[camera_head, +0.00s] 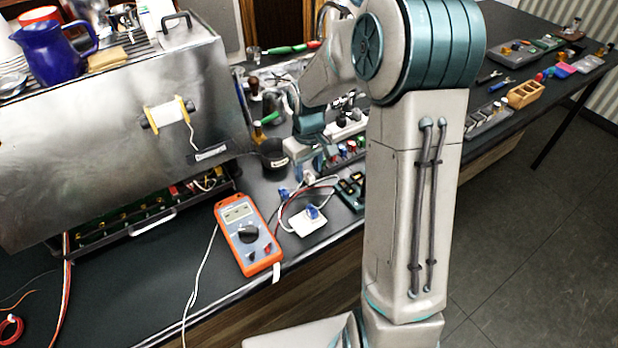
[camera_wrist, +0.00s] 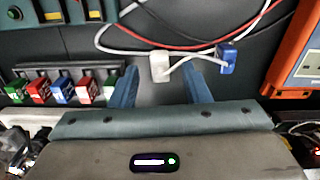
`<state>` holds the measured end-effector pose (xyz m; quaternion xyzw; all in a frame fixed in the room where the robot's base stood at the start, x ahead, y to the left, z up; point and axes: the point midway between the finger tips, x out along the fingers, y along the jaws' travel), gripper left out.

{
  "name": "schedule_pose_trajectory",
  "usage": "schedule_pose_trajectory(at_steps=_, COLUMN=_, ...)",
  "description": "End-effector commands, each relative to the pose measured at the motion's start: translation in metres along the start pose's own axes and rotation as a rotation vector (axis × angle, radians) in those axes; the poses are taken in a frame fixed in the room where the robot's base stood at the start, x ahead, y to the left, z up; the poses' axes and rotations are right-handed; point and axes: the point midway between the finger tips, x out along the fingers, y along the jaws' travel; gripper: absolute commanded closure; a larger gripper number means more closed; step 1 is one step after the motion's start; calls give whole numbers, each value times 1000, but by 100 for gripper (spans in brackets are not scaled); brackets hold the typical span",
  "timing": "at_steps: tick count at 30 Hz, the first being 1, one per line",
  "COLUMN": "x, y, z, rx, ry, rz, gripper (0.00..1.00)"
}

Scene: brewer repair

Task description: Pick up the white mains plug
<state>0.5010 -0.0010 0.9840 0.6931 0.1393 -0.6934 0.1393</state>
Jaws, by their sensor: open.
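The white mains plug (camera_wrist: 160,68) lies on the dark bench top in the wrist view, with a white cable running off it. My gripper (camera_wrist: 162,78) is open, with one blue finger on each side of the plug's near end. The plug sits roughly midway between the fingers, with gaps on both sides and no visible contact. In the head view my gripper (camera_head: 308,168) points down over the bench behind the cables. There the plug is small and partly hidden by the gripper.
A blue connector (camera_wrist: 228,58) is close right of the plug, with red, black and white cables behind. An orange multimeter (camera_head: 248,235) lies to the left in the head view. A white block (camera_head: 305,226) is near the front edge. Coloured pieces (camera_wrist: 62,90) stand in a rack.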

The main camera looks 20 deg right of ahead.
Motion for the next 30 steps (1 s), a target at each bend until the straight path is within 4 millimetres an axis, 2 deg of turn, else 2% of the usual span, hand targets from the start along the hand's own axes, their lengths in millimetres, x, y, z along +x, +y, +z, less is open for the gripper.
schedule_pose_trajectory(at_steps=3, x=16, y=-1, z=0, rx=-1, ry=-3, rz=-2, gripper=57)
schedule_pose_trajectory(at_steps=6, x=23, y=-1, z=0, rx=-1, ry=0, rz=-1, gripper=57)
schedule_pose_trajectory(at_steps=13, x=25, y=-1, z=0, rx=0, ry=2, rz=-1, gripper=57)
schedule_pose_trajectory(at_steps=14, x=25, y=-1, z=0, rx=0, ry=1, rz=-1, gripper=63)
schedule_pose_trajectory(at_steps=18, x=24, y=-1, z=0, rx=0, ry=2, rz=-1, gripper=100)
schedule_pose_trajectory(at_steps=30, x=22, y=0, z=0, rx=0, ry=3, rz=0, gripper=100)
